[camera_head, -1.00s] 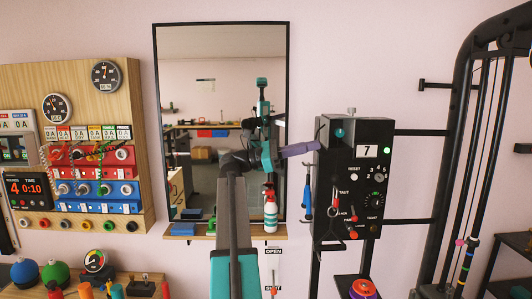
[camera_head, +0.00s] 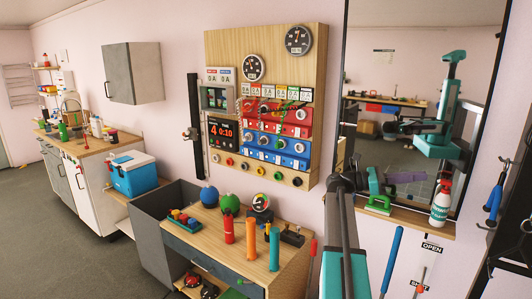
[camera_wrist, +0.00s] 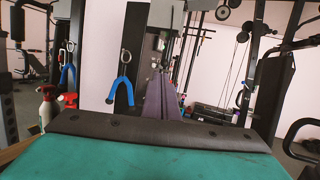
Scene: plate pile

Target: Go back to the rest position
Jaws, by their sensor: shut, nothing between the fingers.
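My gripper (camera_head: 405,177) shows in the head view at the end of my raised arm, in front of the mirror (camera_head: 474,30). It points to the right, and its purple fingers look closed. In the wrist view, the purple fingers of my gripper (camera_wrist: 163,97) lie together, with nothing seen between them. The gripper is in the air, and I cannot tell how far it is from the mirror. A teal arm is reflected in the mirror.
A white spray bottle (camera_head: 440,204) with a red top stands on the mirror's shelf. A wooden gauge panel (camera_head: 222,50) hangs left of it, above a workbench (camera_head: 205,243) with coloured handles. A blue cooler (camera_head: 133,175) stands farther left. Open grey floor (camera_head: 75,250) lies at lower left.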

